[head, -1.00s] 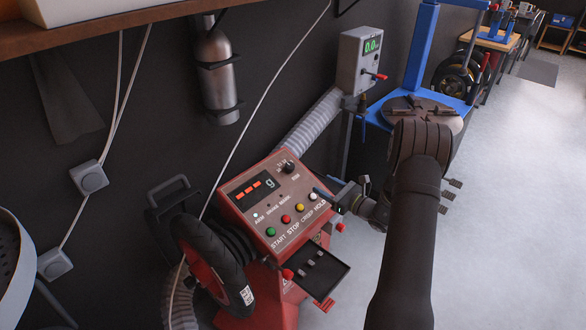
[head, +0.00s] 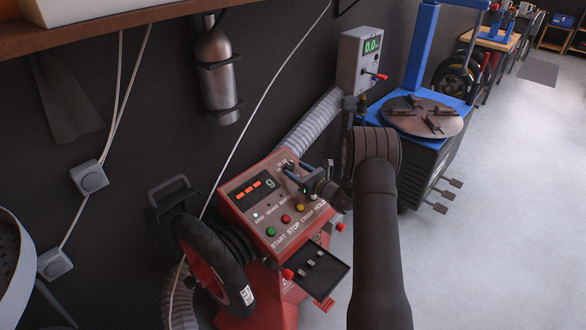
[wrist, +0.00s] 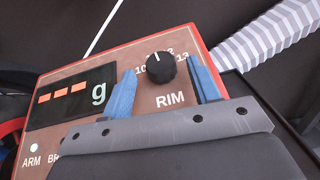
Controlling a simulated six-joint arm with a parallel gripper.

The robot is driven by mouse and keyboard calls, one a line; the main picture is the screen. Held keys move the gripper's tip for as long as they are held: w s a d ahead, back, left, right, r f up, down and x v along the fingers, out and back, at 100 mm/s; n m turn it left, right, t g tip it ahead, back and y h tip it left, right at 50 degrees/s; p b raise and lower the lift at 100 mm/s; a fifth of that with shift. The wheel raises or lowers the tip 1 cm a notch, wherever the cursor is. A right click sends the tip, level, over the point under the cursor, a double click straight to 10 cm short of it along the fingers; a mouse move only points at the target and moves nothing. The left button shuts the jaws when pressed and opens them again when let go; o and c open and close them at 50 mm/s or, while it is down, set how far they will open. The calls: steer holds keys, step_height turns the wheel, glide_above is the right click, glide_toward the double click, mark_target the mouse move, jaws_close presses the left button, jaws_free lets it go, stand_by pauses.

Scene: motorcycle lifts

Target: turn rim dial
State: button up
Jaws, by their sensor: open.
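The rim dial is a black knob (wrist: 160,67) with a white pointer mark, on the brown panel above the word RIM. Numbers around it include 10, 12 and 13, and the pointer is turned toward the upper left. In the wrist view the two blue fingers of my gripper (wrist: 164,88) stand apart, one on each side of the knob, with a gap on both sides. The red balancer (head: 262,215) carries the panel.
The panel has a display (wrist: 70,97) with red dashes and several coloured buttons (head: 285,218) below. A tyre (head: 215,265) is mounted at left, and a black tray (head: 318,275) juts out in front. A grey hose (wrist: 270,38) runs behind the panel. A blue tyre changer (head: 425,115) stands behind.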

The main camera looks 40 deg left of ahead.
mark_target(292, 165)
steer(key=shift+w+a, duration=0.1)
steer(key=shift+a, duration=1.2)
steer(key=c, duration=1)
steer(key=shift+o, duration=0.2)
steer(key=shift+w+n+g, duration=0.1)
steer(key=shift+n+g, duration=0.3)
steer(key=shift+n, duration=0.1)
steer(key=n+g, duration=0.2)
steer(key=n+g+h, duration=0.1)
steer(key=n+g, duration=0.3)
steer(key=shift+w+g+h, duration=0.3)
steer(key=shift+g, duration=0.1)
steer(key=shift+w+a+n+g+h, duration=0.15)
steer(key=shift+n+g+h, duration=1.95)
steer(key=shift+n, duration=0.7)
steer(key=shift+r+n+g, duration=0.1)
steer(key=shift+n+g, duration=0.3)
steer(key=shift+g, duration=0.1)
